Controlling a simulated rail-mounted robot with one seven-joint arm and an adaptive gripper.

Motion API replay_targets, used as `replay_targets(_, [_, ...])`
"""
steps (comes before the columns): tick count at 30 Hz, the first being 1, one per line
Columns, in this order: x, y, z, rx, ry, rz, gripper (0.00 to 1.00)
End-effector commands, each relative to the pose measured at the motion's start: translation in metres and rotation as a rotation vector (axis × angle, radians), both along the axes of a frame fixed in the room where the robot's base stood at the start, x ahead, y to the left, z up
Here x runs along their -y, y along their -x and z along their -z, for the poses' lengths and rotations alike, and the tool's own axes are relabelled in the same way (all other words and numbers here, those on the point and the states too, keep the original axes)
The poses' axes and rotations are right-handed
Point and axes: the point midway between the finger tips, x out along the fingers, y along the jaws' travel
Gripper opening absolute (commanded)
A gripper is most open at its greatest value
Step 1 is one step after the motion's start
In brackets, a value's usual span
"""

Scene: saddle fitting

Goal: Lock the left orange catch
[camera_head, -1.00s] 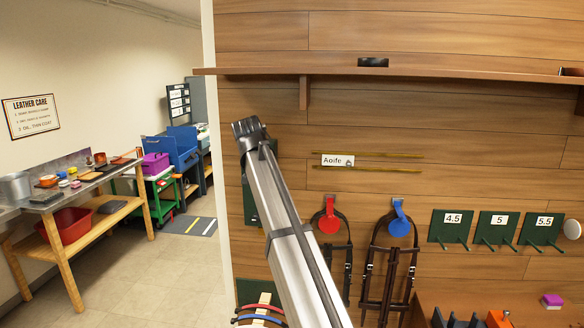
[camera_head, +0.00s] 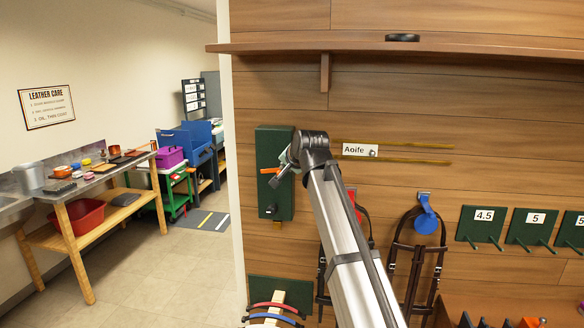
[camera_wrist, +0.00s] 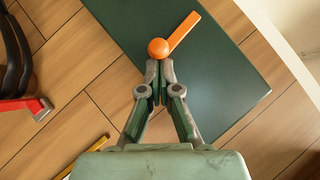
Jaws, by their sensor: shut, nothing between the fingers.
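The orange catch (camera_head: 270,171) is on a tall dark green panel (camera_head: 270,142) fixed to the wooden wall. In the head view the catch lies about level. In the wrist view the catch (camera_wrist: 183,33) has a round orange knob at one end and a flat lever running up and right from it. My gripper (camera_wrist: 160,68) is shut and empty, with its fingertips right at the knob. I cannot tell whether they touch it. In the head view my gripper (camera_head: 281,172) is just right of the catch, partly hidden by my wrist.
A small dark fitting (camera_head: 269,211) is low on the panel. A shelf (camera_head: 400,48) runs above. Brass rails (camera_head: 410,159) and a name plate (camera_head: 360,150) are to the right. Bridles hang below right, one on a blue holder (camera_head: 426,222). Open floor lies left.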

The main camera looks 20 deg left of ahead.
Motion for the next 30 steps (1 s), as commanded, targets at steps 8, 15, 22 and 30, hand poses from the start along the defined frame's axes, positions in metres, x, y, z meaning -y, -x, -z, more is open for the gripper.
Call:
replay_targets(8, [-0.011, 0.001, -0.002, 0.0, -0.001, -0.001, 0.0])
replay_targets(15, [-0.014, 0.002, -0.002, 0.0, 0.001, 0.0, 0.0])
replay_targets(22, [-0.014, 0.002, -0.002, 0.001, 0.001, 0.001, 0.0])
replay_targets(30, [-0.005, 0.014, -0.012, 0.0, 0.001, 0.002, 0.0])
